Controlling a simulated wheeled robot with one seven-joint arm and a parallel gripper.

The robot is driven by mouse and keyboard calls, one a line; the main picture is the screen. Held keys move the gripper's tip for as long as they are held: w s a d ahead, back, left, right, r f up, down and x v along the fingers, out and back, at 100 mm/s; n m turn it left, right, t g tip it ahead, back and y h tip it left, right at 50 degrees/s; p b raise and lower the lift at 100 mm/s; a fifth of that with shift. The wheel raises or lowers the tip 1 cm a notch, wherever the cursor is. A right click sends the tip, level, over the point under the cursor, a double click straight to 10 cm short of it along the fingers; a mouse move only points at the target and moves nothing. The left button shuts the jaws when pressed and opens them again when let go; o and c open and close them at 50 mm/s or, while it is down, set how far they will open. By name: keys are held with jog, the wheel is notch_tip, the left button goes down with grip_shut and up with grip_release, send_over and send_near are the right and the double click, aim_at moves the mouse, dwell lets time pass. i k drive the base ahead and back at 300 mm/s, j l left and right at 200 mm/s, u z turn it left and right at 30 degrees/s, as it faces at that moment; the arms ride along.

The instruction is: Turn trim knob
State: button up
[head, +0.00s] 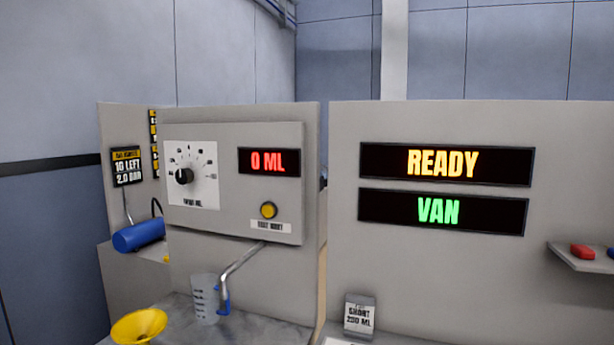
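The black trim knob (184,176) sits on a white dial plate (203,191) at the left of a grey panel (228,216). Its white pointer faces left. The scale marks fan out above and around the knob, but their small numbers are too blurred to read. To its right, a red display (269,162) reads "0 ML". My gripper is not in the head view, so nothing shows at the knob.
A yellow button (268,210) is below the display. A metal spout (243,259) angles down to a clear measuring jug (206,298) on the counter. Displays (446,163) at right read "READY" and "VAN".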

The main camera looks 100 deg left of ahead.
aim_at(185, 175)
jog(key=u, duration=3)
